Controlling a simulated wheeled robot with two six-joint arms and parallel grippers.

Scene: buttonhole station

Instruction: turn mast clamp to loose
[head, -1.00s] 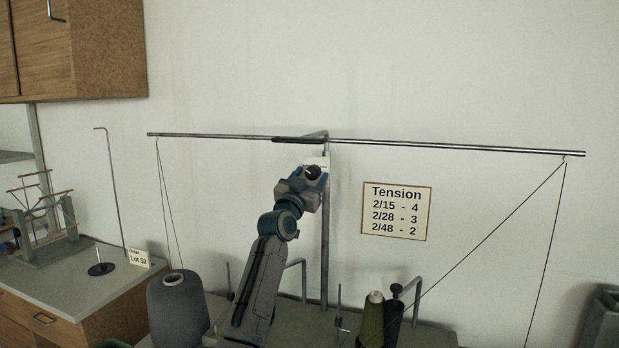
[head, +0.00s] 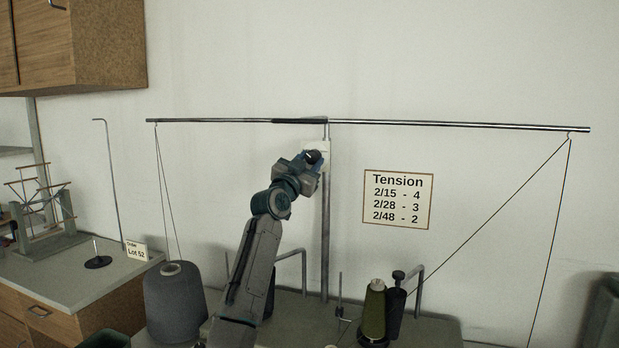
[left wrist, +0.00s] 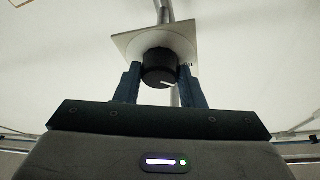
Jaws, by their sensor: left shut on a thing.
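The mast clamp is a black knob (left wrist: 159,70) with a white pointer line, on a pale square plate (left wrist: 140,42) fixed to the mast. In the head view the knob (head: 312,157) sits on the upright mast (head: 325,230) below the crossbar (head: 400,124). My left gripper (head: 308,163) is at the knob. In the left wrist view its blue fingers (left wrist: 160,88) stand on both sides of the knob, shut on it. Most markings on the plate are too small to read. My right gripper is not in view.
Threads (head: 500,210) run down from both ends of the crossbar. A grey cone (head: 175,305) and a green cone (head: 374,315) stand on the worktop below. A tension card (head: 397,199) hangs on the wall. A thin stand (head: 110,190) is at the left.

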